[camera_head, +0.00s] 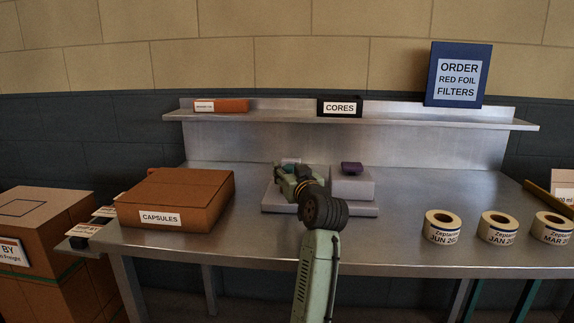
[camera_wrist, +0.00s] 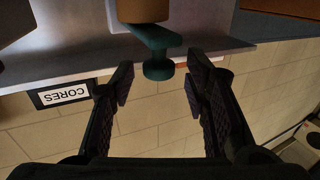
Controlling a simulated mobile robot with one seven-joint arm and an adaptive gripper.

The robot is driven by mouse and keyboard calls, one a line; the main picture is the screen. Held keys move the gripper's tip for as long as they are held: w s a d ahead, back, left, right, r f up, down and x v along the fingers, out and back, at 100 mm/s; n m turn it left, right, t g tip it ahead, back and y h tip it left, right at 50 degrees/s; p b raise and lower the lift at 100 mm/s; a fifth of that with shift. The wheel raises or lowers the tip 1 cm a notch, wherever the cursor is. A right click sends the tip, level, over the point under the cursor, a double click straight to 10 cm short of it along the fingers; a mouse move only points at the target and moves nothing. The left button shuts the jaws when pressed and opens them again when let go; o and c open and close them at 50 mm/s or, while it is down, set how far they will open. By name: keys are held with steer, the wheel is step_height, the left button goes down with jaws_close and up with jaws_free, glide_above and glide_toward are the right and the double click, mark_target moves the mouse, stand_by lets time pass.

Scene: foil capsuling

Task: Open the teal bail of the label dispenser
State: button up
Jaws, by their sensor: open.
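The label dispenser (camera_head: 365,209) is a grey unit on the steel table, with a raised grey block carrying a purple part (camera_head: 352,168). My gripper (camera_head: 288,178) is at its left side, mostly covering that part. In the wrist view, the teal bail (camera_wrist: 158,68) is an arm ending in a rounded knob, below a tan-brown round part (camera_wrist: 143,10). My gripper (camera_wrist: 158,72) is open, with one dark finger on each side of the knob. Gaps show between knob and fingers in the picture; depth is hard to tell.
A brown CAPSULES box (camera_head: 190,190) stands left on the table (camera_head: 250,247). Several label rolls (camera_head: 442,227) stand at right. The back shelf (camera_head: 280,114) holds an orange box (camera_head: 222,105), a black CORES bin (camera_head: 340,107) and a blue sign box (camera_head: 458,73). The table front is clear beside my arm.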

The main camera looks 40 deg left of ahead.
steer(key=shift+x, duration=0.95)
jaws_close()
